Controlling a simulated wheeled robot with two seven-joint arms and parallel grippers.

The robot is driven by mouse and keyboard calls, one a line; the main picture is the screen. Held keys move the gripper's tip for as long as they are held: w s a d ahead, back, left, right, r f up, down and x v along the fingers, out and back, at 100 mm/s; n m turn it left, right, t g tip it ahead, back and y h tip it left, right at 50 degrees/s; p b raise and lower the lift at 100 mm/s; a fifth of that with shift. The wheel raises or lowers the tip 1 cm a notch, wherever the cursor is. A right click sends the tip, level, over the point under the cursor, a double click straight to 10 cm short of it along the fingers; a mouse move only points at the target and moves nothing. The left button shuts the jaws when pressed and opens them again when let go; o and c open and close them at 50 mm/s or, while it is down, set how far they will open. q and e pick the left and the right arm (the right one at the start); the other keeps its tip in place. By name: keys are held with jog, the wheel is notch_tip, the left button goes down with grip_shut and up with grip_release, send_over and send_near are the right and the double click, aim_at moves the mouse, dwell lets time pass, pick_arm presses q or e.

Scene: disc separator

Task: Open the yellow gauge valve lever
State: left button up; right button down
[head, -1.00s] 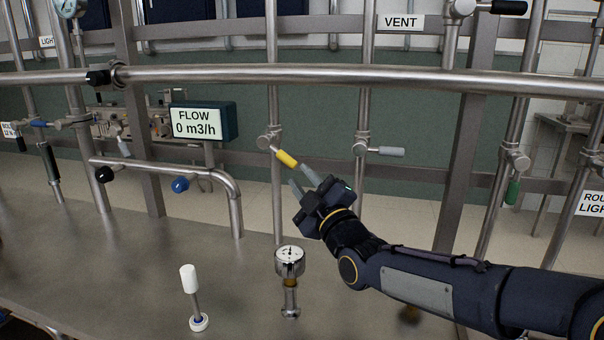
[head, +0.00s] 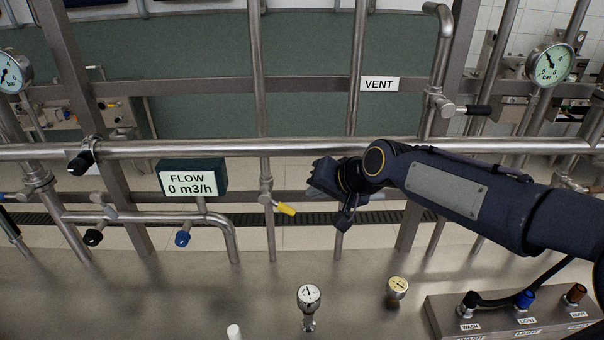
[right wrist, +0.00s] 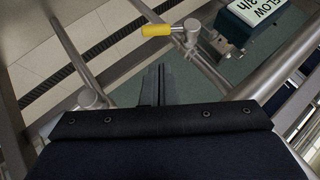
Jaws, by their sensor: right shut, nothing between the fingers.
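The yellow gauge valve lever (head: 286,209) sticks out to the right and slightly down from its valve on a thin vertical pipe, right of the flow display. It also shows near the top of the right wrist view (right wrist: 156,30). My right gripper (head: 315,191) is just right of the lever in the head view, apart from it in the picture. In the right wrist view its fingers (right wrist: 160,72) are together and empty, pointing up below the lever, with a gap between. The fingers are partly hidden by the gripper body in the head view. My left gripper is not in view.
The flow display (head: 193,178) reads 0 m3/h. A long horizontal pipe (head: 220,148) crosses above the lever. A grey-handled valve (right wrist: 90,98) is close to the gripper. A small gauge (head: 308,297) stands on the metal table.

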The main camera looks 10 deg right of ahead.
aim_at(277, 204)
jog(key=x, duration=1)
jog(key=shift+s+f, duration=0.1)
jog(key=shift+s, duration=0.05)
notch_tip(277, 204, down, 6)
jog(key=a+m+t+y+b, duration=0.2)
jog(key=y+b, duration=0.5)
jog(key=b, duration=2.7)
jog(key=shift+w+a+m+t+y, duration=0.3)
jog(key=shift+a+m+t, duration=0.1)
jog(key=shift+m+t, duration=0.55)
jog(key=shift+b, duration=0.3)
